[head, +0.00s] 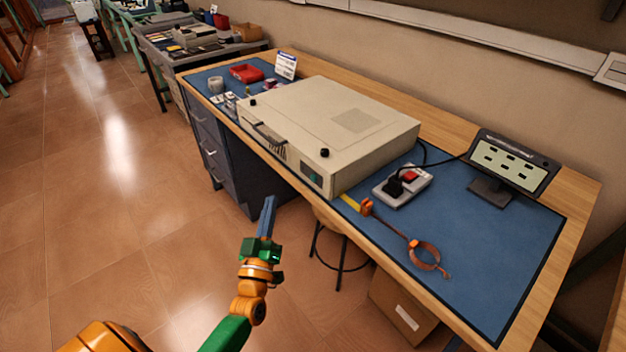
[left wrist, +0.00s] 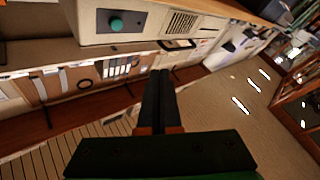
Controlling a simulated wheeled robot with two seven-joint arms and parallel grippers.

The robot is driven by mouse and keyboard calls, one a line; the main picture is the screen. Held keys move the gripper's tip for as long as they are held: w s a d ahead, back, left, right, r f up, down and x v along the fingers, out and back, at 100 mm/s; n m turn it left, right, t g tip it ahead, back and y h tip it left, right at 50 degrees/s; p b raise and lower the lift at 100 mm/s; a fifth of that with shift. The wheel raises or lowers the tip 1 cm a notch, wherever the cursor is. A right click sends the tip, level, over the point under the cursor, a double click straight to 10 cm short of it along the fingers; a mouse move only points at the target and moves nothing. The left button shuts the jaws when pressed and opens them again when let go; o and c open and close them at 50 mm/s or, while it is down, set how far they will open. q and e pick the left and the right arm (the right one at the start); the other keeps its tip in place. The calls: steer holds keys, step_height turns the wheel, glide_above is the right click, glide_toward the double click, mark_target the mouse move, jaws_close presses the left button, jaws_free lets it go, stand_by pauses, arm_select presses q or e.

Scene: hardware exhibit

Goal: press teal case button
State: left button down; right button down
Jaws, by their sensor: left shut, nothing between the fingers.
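A beige computer case (head: 350,122) lies flat on the blue mat of the workbench. Its teal button (left wrist: 116,24) sits on a dark panel at the case's front, at the upper left of the left wrist view. In the head view that dark panel (head: 311,177) is at the case's near front corner, and the button is small there. My left gripper (head: 269,200) is shut and empty, in the air in front of the bench, apart from the case. In the left wrist view its fingertips (left wrist: 161,73) are below and right of the button. My right gripper is not in view.
A power strip (head: 402,186) with a red switch, a small display (head: 513,162) and an orange wrist strap (head: 424,255) lie right of the case. A red tray (head: 246,73) is at the far end. A stool (head: 340,240) and a cardboard box (head: 402,305) stand under the bench.

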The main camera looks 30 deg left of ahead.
arm_select(q)
steer(key=b, duration=0.3)
glide_toward(309, 170)
steer(key=w+a, duration=0.1)
steer(key=a, duration=0.2)
steer(key=shift+w+d+r, duration=0.2)
steer(key=shift+w+r, duration=0.1)
steer(key=shift+w, duration=0.2)
steer(key=shift+w+d+r, duration=0.15)
steer(key=shift+w+r, duration=0.15)
steer(key=shift+w, duration=0.15)
steer(key=shift+w, duration=0.15)
stand_by(0.8)
steer(key=shift+w+d, duration=0.15)
steer(key=shift+w, duration=0.1)
steer(key=shift+w+d+b, duration=0.15)
steer(key=shift+w+b, duration=0.25)
steer(key=shift+b, duration=0.1)
stand_by(0.5)
steer(key=shift+s, duration=0.1)
steer(key=shift+s+a+p, duration=0.3)
steer(key=shift+s+p, duration=0.2)
steer(key=shift+s, duration=0.2)
